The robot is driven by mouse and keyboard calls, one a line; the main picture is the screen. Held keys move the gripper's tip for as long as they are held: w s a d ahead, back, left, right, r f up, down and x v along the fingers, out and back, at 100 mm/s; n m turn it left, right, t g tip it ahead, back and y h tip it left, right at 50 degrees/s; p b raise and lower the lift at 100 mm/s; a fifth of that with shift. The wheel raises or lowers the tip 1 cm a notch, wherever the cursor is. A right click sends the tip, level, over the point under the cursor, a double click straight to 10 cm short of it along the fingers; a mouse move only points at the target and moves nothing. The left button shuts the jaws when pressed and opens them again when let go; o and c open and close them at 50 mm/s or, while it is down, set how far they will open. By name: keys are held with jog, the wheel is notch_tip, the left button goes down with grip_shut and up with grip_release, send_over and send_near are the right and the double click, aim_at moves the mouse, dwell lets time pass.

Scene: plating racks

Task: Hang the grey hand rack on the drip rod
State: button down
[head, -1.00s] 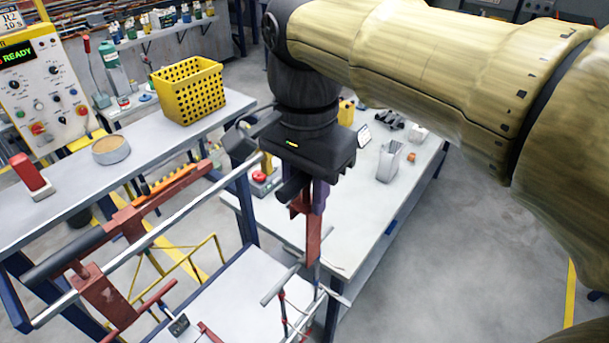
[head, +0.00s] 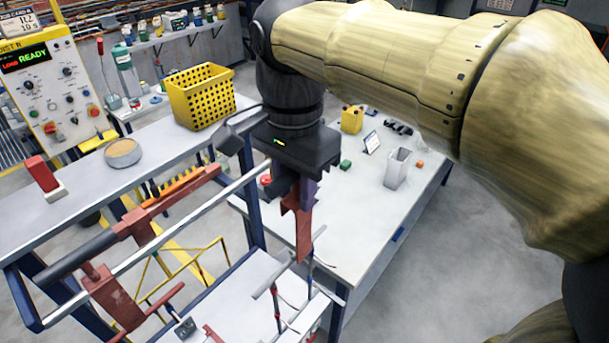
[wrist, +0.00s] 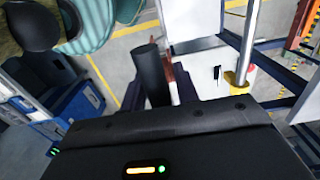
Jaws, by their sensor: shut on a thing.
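My gripper (head: 299,186) is shut on a hand rack (head: 304,232) and holds it upright in the air. The rack shows a dark grip, a red-brown stem and thin grey cross-arms lower down. Its dark grip also shows in the wrist view (wrist: 152,76). The silver drip rod (head: 190,218) slopes across the left of the head view. The held rack is right of the rod's upper right end and apart from it in the picture. My gripper's body hides the top of the rack and its hook cannot be made out clearly.
A red-framed rack (head: 118,293) with a dark grip is at the rod's left part. A yellow basket (head: 200,97) and a round tub (head: 123,153) stand on the left bench. A white table (head: 350,225) behind the rack carries a grey bin (head: 397,168) and small items.

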jog(key=p, duration=0.5)
send_over(236, 182)
jog(key=shift+w+r, duration=0.1)
jog(key=shift+f+b, duration=1.35)
jog(key=shift+f, duration=0.45)
jog(key=c, duration=1)
grip_release()
jog(key=shift+o, duration=0.2)
notch_tip(236, 182, up, 17)
jog(key=p, duration=0.1)
jog(key=shift+r, duration=0.2)
